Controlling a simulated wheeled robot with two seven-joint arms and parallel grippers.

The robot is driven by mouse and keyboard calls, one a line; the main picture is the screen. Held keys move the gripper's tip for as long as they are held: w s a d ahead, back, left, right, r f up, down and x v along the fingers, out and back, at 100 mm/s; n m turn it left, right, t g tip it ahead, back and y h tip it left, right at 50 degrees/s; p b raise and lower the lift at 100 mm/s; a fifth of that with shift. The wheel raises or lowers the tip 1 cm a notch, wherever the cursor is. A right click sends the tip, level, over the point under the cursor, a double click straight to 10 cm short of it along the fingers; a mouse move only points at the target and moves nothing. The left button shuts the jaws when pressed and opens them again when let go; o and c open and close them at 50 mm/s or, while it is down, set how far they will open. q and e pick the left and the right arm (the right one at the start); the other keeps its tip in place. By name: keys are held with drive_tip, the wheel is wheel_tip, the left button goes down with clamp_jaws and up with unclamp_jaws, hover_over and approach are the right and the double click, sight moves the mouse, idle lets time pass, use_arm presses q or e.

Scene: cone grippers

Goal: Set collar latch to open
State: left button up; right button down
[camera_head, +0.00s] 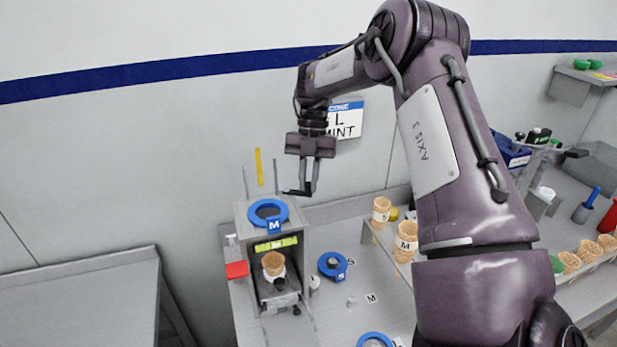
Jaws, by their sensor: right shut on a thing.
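My right gripper (307,190) points down just above the back right corner of a grey box-shaped station (243,222). Its fingers are shut on a small dark piece (291,192), seemingly the collar latch, that juts out to the left. The fingers hide part of this piece. A blue ring collar (281,208) with a blue M tag (274,225) lies on top of the station, left of and below the gripper. A cone in a white sleeve (274,264) stands upright inside the open front. My left gripper is out of view.
A yellow upright strip (259,166) and thin rods rise behind the station. A red tab (237,269) sticks out at its left. Blue S (333,265) and lower blue (375,341) rings lie on the bench. Sleeved cones (405,240) stand in a rack at right.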

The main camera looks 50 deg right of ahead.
drive_tip(key=c, duration=1.4)
unclamp_jaws()
drive_tip(key=shift+r, duration=0.15)
drive_tip(key=p+v, duration=0.6)
drive_tip(key=v, duration=0.1)
drive_tip(key=shift+r, duration=0.3)
